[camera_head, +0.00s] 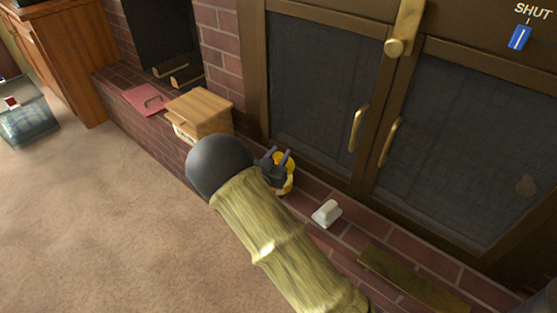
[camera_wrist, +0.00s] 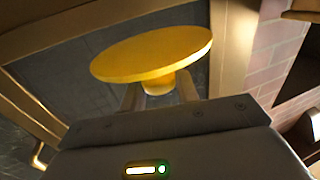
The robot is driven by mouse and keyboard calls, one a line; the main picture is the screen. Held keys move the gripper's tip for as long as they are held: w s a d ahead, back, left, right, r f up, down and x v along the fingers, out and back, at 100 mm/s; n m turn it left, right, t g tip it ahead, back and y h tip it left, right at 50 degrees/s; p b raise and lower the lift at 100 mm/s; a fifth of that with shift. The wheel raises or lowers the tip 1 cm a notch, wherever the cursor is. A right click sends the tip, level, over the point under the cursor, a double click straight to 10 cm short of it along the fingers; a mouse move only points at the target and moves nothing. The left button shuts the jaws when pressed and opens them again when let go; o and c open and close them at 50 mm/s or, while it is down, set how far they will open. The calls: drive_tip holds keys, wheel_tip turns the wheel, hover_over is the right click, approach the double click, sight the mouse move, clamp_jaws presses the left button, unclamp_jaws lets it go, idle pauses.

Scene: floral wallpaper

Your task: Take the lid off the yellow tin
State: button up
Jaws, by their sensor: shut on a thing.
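A yellow tin (camera_head: 288,186) stands on the brick hearth before the fireplace doors, partly hidden behind my gripper. My gripper (camera_head: 277,156) is at the yellow thing, its two fingers overlapping it. In the wrist view a flat round yellow lid (camera_wrist: 155,52) fills the upper middle. Its short yellow knob (camera_wrist: 157,84) sits between the fingertips, and my gripper (camera_wrist: 160,93) is shut on that knob. The broad face away from the knob shows bare, with no tin body against it. In the head view I cannot clearly separate lid from tin.
A wooden box (camera_head: 202,109) and a red flat thing with a handle (camera_head: 148,100) lie left along the hearth (camera_head: 345,239). A small white object (camera_head: 327,213) is right of the tin. Brass-handled doors (camera_head: 323,90) stand close behind. Open carpet (camera_head: 90,220) lies in front.

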sight(279, 155)
wheel_tip(279, 155, up, 5)
drive_tip(key=shift+f+p, duration=0.1)
drive_tip(key=shift+p, duration=0.75)
